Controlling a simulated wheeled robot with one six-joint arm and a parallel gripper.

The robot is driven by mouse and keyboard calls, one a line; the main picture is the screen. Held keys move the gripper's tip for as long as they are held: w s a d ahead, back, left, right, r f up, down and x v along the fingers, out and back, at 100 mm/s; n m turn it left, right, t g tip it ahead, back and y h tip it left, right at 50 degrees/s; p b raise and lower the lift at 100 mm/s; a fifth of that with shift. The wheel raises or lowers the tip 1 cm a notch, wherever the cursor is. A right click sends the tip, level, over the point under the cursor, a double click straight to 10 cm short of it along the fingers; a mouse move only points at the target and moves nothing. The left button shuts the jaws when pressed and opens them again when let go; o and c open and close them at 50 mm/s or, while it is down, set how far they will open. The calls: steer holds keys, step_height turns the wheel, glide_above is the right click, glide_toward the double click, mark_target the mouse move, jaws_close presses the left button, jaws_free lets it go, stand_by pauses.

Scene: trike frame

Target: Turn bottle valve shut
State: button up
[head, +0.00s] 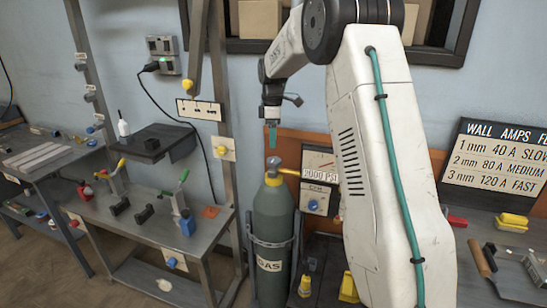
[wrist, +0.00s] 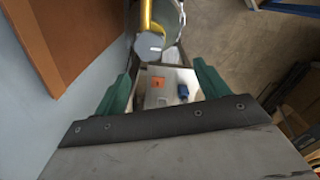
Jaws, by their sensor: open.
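The gas bottle (head: 272,222) is a dark green cylinder standing upright, with a label reading "GAS" and a yellow neck. Its valve, a grey round knob (head: 273,162), sits on top. My gripper (head: 271,134) points down above the knob, with a gap between them. In the wrist view, my gripper (wrist: 164,78) shows two green fingers spread apart with nothing held between them. The grey knob (wrist: 150,46) appears beyond the fingertips, a little left of the middle, with a yellow pipe beside it. Part of the bottle's top is hidden behind the knob.
A gauge panel (head: 319,162) reading "2000 PSI" stands right of the knob, close to the yellow pipe. A metal rack (head: 247,250) surrounds the bottle. A workbench (head: 150,228) with clamps stands at left. An orange-brown board (wrist: 70,40) is close at left in the wrist view.

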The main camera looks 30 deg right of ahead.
mark_target(274, 159)
steer(key=shift+w+d+f+n, duration=0.15)
steer(key=shift+w+d+f, duration=0.25)
steer(key=shift+f, duration=0.15)
steer(key=shift+w+d+f+n, duration=0.15)
steer(key=shift+w+d+f, duration=0.25)
steer(key=shift+f, duration=0.1)
step_height(274, 159, down, 8)
steer(key=shift+r, duration=0.15)
steer(key=c, duration=1)
